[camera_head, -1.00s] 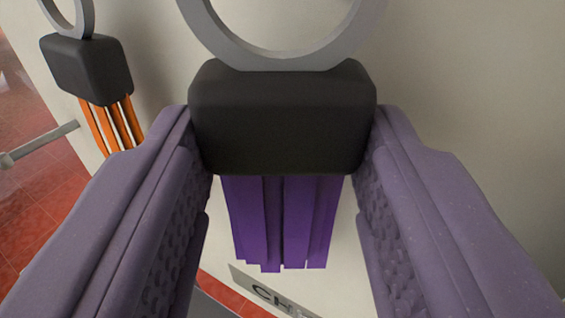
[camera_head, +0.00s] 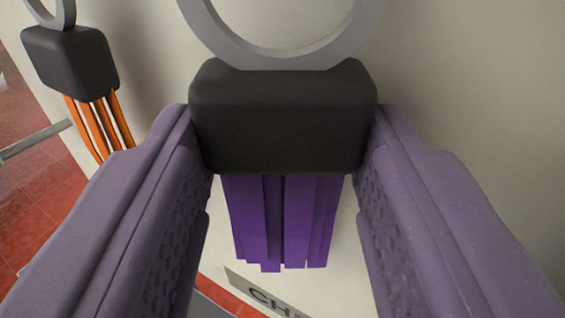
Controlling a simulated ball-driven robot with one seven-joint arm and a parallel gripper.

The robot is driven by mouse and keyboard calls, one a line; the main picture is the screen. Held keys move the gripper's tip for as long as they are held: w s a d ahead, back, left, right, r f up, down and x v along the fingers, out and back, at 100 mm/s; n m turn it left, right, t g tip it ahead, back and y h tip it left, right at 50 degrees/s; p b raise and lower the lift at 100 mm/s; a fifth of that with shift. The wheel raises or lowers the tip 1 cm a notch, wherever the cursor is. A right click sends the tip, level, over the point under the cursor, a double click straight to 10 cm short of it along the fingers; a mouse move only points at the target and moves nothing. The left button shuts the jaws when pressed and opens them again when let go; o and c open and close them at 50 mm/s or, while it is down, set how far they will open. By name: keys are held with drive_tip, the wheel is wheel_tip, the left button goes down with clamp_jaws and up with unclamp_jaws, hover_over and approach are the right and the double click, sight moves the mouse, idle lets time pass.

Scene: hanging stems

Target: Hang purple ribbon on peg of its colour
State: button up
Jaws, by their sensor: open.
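The purple ribbon (camera_head: 283,220) hangs as several strips below a black block (camera_head: 283,120) in the middle of the view. A grey ring (camera_head: 280,55) rises from the block, and its top is cut off by the frame edge. My gripper (camera_head: 283,150) is open, with one purple finger on each side of the block. The fingertips are at the block's sides; I cannot tell whether they touch it. No purple peg shows.
An orange ribbon (camera_head: 98,125) under another black block (camera_head: 70,62) and grey ring hangs at the left. A pale wall (camera_head: 460,80) stands behind. A grey lettered plate (camera_head: 262,295) and red tiled floor (camera_head: 40,210) show lower.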

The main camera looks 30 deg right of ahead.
drive_tip(key=o, duration=0.9)
drive_tip(key=shift+o, duration=0.9)
drive_tip(key=shift+a, duration=0.2)
drive_tip(key=shift+d, duration=0.1)
